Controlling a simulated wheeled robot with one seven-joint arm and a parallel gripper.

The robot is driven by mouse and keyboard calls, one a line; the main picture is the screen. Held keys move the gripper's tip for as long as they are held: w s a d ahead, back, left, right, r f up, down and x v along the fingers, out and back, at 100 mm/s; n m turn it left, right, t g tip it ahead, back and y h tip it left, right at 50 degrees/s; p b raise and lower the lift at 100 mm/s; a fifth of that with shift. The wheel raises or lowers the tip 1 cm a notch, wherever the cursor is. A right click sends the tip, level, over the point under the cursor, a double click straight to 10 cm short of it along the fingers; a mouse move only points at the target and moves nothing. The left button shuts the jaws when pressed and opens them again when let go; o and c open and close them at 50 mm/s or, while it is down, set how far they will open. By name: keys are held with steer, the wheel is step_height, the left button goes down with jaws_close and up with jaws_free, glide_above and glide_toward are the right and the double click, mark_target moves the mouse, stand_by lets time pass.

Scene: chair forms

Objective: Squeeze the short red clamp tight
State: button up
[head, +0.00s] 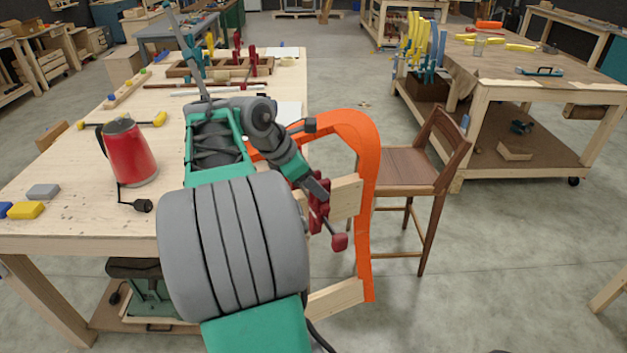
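A short red clamp (318,213) sits on the edge of the orange chair form (369,190), at the upper pale wooden block. Its screw slants down to the right and ends in a dark red handle (340,242). My gripper (321,190) is at the upper part of this clamp, in front of the block. The fingertips overlap the clamp in the picture, so I cannot tell whether they touch it or how far they are closed. The form curves over the right edge of the workbench (80,180), and my arm hides part of it.
A wooden chair (405,170) stands close right of the form. Open floor lies at lower right.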

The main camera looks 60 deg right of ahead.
steer(key=shift+o, duration=1.1)
steer(key=shift+w+d+r+p, duration=0.1)
steer(key=shift+w+r+p, duration=0.05)
steer(key=shift+p, duration=0.15)
steer(key=shift+w+d+p, duration=0.1)
steer(key=shift+p, duration=0.2)
steer(key=shift+w+d, duration=0.15)
steer(key=shift+f, duration=0.2)
steer(key=shift+s+d+f, duration=0.1)
steer(key=shift+s+f, duration=0.1)
steer(key=shift+f, duration=0.3)
steer(key=shift+s+d+f, duration=0.1)
steer(key=shift+s+f, duration=0.05)
steer(key=shift+f, duration=0.35)
steer(key=shift+o, duration=0.2)
steer(key=shift+a+f, duration=0.1)
steer(key=shift+a, duration=0.05)
steer(key=c, duration=1.5)
jaws_close()
steer(key=shift+f, duration=0.1)
